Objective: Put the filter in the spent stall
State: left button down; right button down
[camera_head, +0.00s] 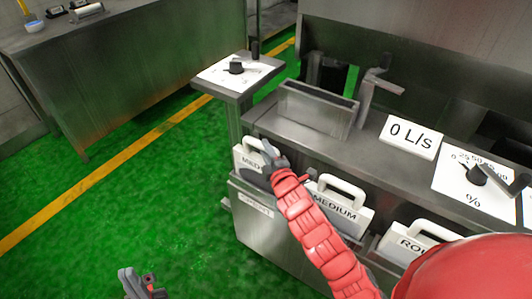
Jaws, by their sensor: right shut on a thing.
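A white filter (243,160) marked "MED…" stands at the left end of the metal rack. My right gripper (270,152) is shut on it near its top. The arm and gripper cover the filter's right part. The spent stall (250,215) has a grey metal front with a "SPENT" label. The filter's lower edge is hidden behind the stall's front, so it appears to be in or just over the stall; how deep it sits I cannot tell. My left gripper (140,281) is low over the green floor, empty, with its fingers apart.
A "MEDIUM" filter (338,208) and a "ROU…" filter (402,244) stand further right in the rack. Above are a metal trough (315,112), a tap (372,92), a "0 L/s" sign (411,137) and dials. The green floor (100,215) at left is clear.

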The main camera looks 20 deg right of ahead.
jog(key=shift+f, duration=0.2)
jog(key=c, duration=0.6)
grip_release()
jog(key=shift+c, duration=0.2)
